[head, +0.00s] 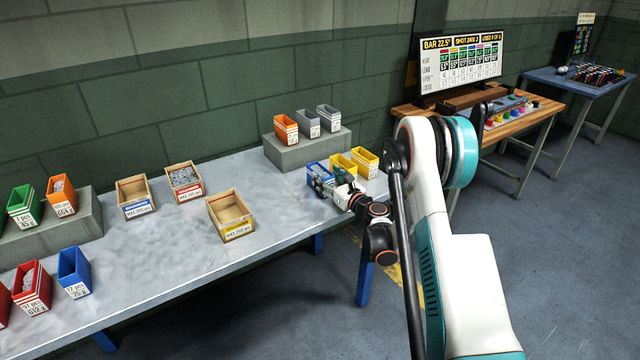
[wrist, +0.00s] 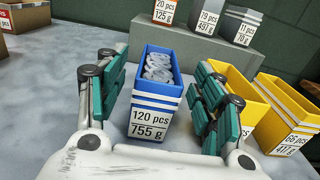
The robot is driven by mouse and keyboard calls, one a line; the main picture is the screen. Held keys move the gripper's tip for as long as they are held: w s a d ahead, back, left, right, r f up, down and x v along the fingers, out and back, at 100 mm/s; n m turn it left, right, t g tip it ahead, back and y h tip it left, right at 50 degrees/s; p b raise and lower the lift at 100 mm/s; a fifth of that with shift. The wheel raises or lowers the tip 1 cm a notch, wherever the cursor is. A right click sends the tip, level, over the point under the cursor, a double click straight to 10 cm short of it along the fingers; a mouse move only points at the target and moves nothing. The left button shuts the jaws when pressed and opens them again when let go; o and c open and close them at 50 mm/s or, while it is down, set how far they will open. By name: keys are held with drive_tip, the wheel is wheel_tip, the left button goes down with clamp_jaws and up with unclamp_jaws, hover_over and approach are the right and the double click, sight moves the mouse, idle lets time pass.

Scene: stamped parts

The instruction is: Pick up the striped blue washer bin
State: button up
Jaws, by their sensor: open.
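The striped blue washer bin (wrist: 156,92) stands upright on the table in the wrist view. It has white stripes, a label reading 120 pcs 755 g, and grey washers inside. In the head view the blue bin (head: 318,174) is at the table's right end, partly hidden by my gripper. My gripper (wrist: 160,88) is open, with a teal-padded finger on each side of the bin. A gap shows between the left finger and the bin; the right finger is close to its side, and I cannot tell whether it touches. My gripper also shows in the head view (head: 335,188).
Two yellow bins (head: 343,166) stand just right of the blue bin, close to my right finger. Behind is a grey riser (head: 305,150) with an orange bin (head: 286,129) and two grey bins. Wooden boxes (head: 231,215) stand to the left, with clear table between.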

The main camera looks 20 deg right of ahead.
sight(312, 165)
drive_tip(key=b+x, duration=0.1)
drive_tip(key=x, duration=0.2)
drive_tip(key=shift+w+a+f+b, duration=0.2)
drive_tip(key=shift+w+f+b, duration=0.15)
drive_tip(key=shift+f, duration=0.05)
drive_tip(key=shift+w+a+r, duration=0.1)
drive_tip(key=shift+w+r, duration=0.05)
drive_tip(key=shift+w, duration=0.25)
clamp_jaws()
